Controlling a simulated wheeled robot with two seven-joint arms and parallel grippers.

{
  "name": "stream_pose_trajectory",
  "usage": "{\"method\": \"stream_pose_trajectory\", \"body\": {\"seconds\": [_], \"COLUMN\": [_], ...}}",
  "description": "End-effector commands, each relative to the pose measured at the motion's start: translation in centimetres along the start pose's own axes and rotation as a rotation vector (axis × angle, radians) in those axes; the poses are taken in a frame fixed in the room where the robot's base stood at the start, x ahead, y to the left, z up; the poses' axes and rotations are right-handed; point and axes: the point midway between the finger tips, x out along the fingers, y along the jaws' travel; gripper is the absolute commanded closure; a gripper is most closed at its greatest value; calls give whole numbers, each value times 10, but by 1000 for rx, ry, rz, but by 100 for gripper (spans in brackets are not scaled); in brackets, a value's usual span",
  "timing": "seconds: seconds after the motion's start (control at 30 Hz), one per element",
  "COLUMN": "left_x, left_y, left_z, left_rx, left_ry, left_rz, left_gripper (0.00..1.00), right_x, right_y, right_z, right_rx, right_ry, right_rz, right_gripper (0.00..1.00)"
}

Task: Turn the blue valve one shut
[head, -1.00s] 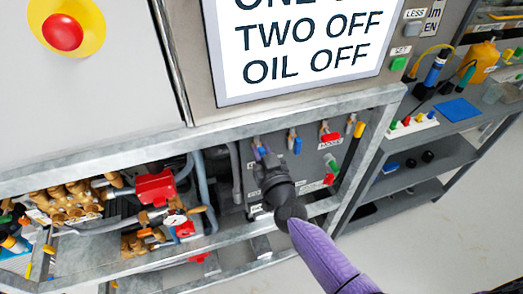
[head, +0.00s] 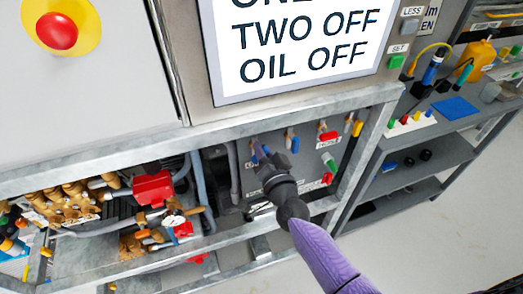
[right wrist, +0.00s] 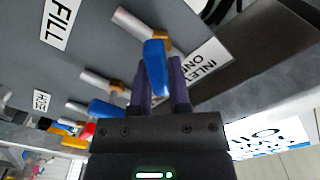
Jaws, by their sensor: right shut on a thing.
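The blue valve handle (right wrist: 155,62) by the label reading INLET ONE (right wrist: 203,65) sits between the fingers of my right gripper (right wrist: 159,72) in the right wrist view. The gripper is shut on it. The handle lies at an angle to its pale pipe stub (right wrist: 135,25). In the head view my right gripper (head: 263,160) reaches the left part of the grey valve panel, and the handle is mostly hidden by the fingers. A second blue handle (head: 292,143) stands to its right, apart from the gripper. My left gripper is not in view.
Red (head: 328,137), yellow (head: 357,128) and green (head: 329,163) handles sit farther right on the panel. A metal frame rail (head: 290,112) runs above it. Brass fittings and a red box (head: 153,188) lie left. The screen (head: 300,45) shows TWO OFF and OIL OFF.

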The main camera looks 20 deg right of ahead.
Motion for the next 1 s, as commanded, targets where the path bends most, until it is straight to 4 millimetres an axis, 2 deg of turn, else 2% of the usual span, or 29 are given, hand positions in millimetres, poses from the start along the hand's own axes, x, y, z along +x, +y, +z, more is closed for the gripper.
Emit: {"method": "stream_pose_trajectory", "body": {"seconds": [0.6, 1.0], "left_x": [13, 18], "left_y": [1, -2], "left_z": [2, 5], "left_rx": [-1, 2], "left_ry": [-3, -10], "left_rz": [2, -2], "left_gripper": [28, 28], "right_x": [0, 0], "right_y": [8, 9], "right_z": [3, 5], "right_rx": [564, 792], "right_ry": [0, -1], "right_rz": [1, 2], "right_gripper": [100, 100]}}
